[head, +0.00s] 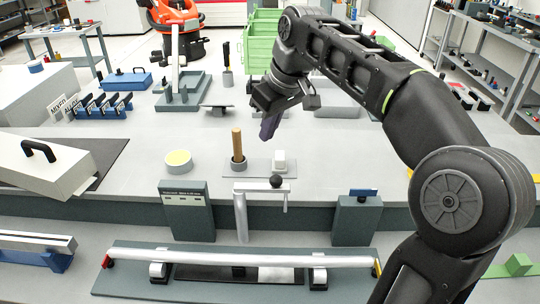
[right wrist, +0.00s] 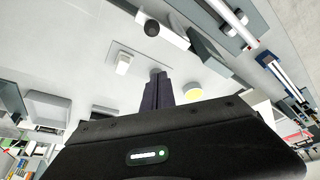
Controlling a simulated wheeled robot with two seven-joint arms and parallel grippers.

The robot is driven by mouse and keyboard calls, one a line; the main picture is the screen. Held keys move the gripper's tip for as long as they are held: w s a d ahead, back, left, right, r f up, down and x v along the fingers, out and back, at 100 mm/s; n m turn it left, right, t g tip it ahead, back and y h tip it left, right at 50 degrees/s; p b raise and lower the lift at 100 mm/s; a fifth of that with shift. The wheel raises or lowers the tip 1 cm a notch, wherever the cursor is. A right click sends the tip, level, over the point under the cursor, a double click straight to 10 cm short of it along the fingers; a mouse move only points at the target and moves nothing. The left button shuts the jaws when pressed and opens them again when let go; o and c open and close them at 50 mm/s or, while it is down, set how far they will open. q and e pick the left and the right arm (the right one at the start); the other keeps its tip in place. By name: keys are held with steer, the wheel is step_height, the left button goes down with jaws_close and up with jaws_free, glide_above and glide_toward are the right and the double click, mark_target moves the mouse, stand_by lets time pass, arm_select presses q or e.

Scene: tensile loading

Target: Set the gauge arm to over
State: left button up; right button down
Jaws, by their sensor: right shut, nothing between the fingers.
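The gauge arm (head: 256,187) is a pale horizontal bar on an upright post (head: 241,218), with a black ball knob (head: 277,182) at its right end and a thin rod hanging beside it. The post stands behind the long silver bar (head: 240,259). In the right wrist view, the black knob (right wrist: 151,27) shows near the top. My right gripper (head: 267,130) hangs above the bench, behind the gauge arm and clear of it. Its dark fingers (right wrist: 157,85) are shut together and empty. My left gripper is not in view.
A brown cylinder in a dark cup (head: 238,165) and a small white block (head: 279,162) on a plate stand behind the gauge arm. A dark panel box (head: 188,209) is left of it, and a grey block with a blue top (head: 357,216) is right.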

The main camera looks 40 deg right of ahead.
steer(key=shift+s+a, duration=0.1)
steer(key=shift+s, duration=0.05)
steer(key=shift+f, duration=0.1)
step_height(320, 180, down, 10)
steer(key=p, duration=0.1)
steer(key=shift+s, duration=0.15)
stand_by(0.6)
